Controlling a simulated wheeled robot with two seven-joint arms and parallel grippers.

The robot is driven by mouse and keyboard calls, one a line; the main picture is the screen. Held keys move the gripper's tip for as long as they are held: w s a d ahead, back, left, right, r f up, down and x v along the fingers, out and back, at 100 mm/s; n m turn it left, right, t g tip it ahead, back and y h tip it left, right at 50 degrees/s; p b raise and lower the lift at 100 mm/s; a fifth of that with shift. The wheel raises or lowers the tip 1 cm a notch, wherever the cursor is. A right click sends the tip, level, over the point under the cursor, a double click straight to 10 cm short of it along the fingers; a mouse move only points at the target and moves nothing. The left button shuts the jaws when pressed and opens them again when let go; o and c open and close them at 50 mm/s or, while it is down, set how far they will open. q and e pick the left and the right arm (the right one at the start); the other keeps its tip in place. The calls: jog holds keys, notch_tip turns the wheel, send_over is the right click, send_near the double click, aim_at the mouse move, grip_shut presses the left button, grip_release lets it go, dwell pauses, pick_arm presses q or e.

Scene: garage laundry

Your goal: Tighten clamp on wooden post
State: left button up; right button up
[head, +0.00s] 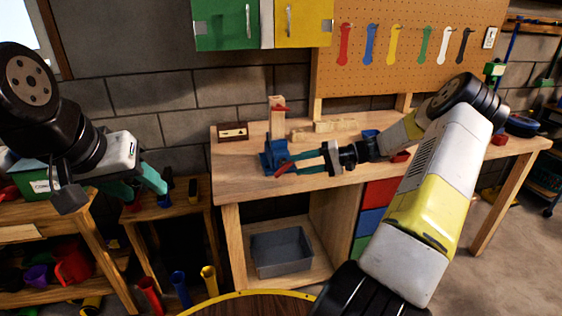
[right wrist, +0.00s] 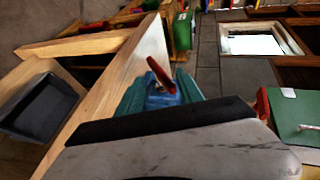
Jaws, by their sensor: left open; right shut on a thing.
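A blue clamp (head: 270,158) sits at the front left edge of the wooden workbench. Its red handle (head: 284,169) points toward the front. An upright wooden post (head: 277,122) stands just behind the clamp, with a red piece across its upper part. In the right wrist view the red handle (right wrist: 160,75) sticks up past the blue body between the teal fingers; the exact contact is hidden. My left gripper (head: 140,187) is open and empty at the left, away from the bench.
The workbench (head: 240,184) has a small wooden box (head: 233,131) at its back left and wooden blocks (head: 325,127) behind my right gripper. A grey bin (head: 281,252) sits on the shelf below. A lower side table (head: 180,205) stands under my left gripper.

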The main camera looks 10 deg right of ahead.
jog(key=shift+s+d, duration=0.1)
jog(key=shift+d, duration=0.25)
jog(key=s+d+r, duration=0.3)
jog(key=d+r, duration=0.2)
jog(key=d, duration=0.1)
jog(key=shift+r, duration=0.25)
dwell(0.6)
dwell(0.4)
